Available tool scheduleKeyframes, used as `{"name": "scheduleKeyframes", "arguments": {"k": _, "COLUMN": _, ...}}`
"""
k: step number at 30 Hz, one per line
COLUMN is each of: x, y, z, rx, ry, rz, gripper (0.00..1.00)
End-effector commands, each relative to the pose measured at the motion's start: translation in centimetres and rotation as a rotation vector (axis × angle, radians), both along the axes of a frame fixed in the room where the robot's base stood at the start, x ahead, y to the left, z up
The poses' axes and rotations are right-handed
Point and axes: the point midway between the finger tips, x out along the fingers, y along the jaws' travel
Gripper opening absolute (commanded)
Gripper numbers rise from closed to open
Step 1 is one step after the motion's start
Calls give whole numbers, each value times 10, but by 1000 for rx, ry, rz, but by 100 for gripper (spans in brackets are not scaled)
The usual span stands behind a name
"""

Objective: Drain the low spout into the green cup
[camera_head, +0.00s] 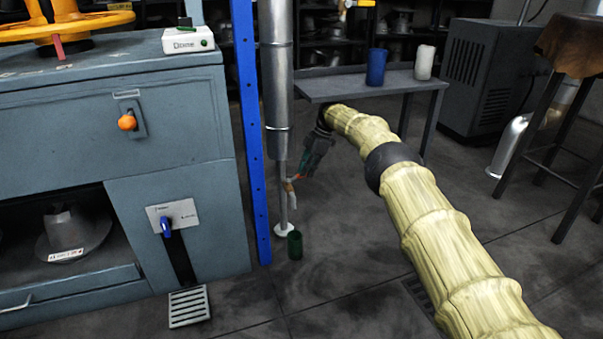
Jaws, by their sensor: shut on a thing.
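A green cup (295,245) stands upright on the floor beside the white foot of a grey vertical pipe (279,90). A small spout (290,187) with a pale, orange-tipped part sits low on the pipe, above the cup. My gripper (295,177) reaches in from the right at that spout and is shut on a small part of it, which the fingers mostly hide. I cannot make out the part's exact shape, nor any liquid in the cup or falling into it.
A blue post (249,130) stands close left of the pipe, next to a grey machine cabinet (85,150). A small table (345,90) with a blue cup (376,67) and a white cup (423,64) is behind my arm. Floor in front of the cup is clear.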

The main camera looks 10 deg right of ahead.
Motion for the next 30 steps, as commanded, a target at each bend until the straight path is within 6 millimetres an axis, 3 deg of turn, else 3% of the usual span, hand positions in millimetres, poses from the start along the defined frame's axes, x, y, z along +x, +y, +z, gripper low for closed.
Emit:
{"name": "scheduleKeyframes", "arguments": {"k": 16, "x": 0, "y": -5, "z": 0, "rx": 1, "ry": -3, "rz": 11, "gripper": 0}}
{"name": "scheduleKeyframes", "arguments": {"k": 17, "x": 0, "y": -5, "z": 0, "rx": 1, "ry": -3, "rz": 11, "gripper": 19}}
{"name": "scheduleKeyframes", "arguments": {"k": 20, "x": 0, "y": -5, "z": 0, "rx": 0, "ry": -2, "rz": 10, "gripper": 37}}
{"name": "scheduleKeyframes", "arguments": {"k": 30, "x": 0, "y": -4, "z": 1, "rx": 0, "ry": -1, "rz": 7, "gripper": 38}}
